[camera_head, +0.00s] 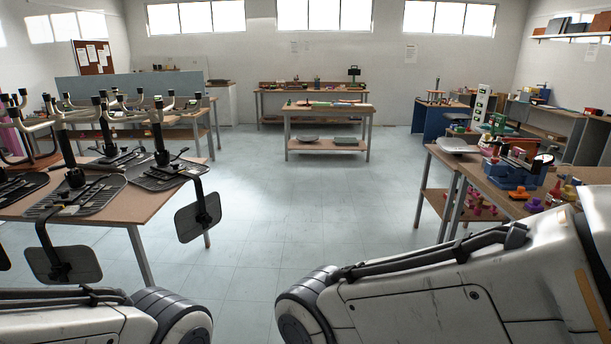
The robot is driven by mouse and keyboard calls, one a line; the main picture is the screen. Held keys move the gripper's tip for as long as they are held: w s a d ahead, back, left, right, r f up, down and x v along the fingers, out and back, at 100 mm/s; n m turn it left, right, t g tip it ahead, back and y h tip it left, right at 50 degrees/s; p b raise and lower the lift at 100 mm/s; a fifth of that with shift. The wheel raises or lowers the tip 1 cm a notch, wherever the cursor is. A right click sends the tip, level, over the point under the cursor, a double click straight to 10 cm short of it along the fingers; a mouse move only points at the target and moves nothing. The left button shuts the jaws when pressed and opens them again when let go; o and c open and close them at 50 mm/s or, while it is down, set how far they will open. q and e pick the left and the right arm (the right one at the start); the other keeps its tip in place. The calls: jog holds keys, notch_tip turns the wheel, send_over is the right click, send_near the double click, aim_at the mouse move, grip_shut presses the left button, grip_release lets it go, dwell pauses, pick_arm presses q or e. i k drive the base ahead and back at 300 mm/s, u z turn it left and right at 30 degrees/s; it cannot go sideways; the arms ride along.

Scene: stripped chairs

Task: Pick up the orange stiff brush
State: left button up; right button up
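I cannot clearly make out an orange stiff brush. A small orange thing (520,193) lies on the right-hand bench (479,181) among coloured items, but it is too small to tell what it is. Links of both my arms show at the bottom left and bottom right. Neither gripper is in view.
A table (107,211) with stripped chair parts (76,187) stands at the left; a chair armrest pad (198,217) hangs past its edge. A blue vise (512,173) stands on the right bench. A central bench (327,107) stands farther back. The floor between is clear.

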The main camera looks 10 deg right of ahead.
aim_at(519, 195)
jog(key=z, duration=0.1)
jog(key=i, duration=1.95)
jog(key=z, duration=0.7)
jog(key=i, duration=1.95)
jog(key=z, duration=1.2)
jog(key=i, duration=1.25)
jog(key=z, duration=0.4)
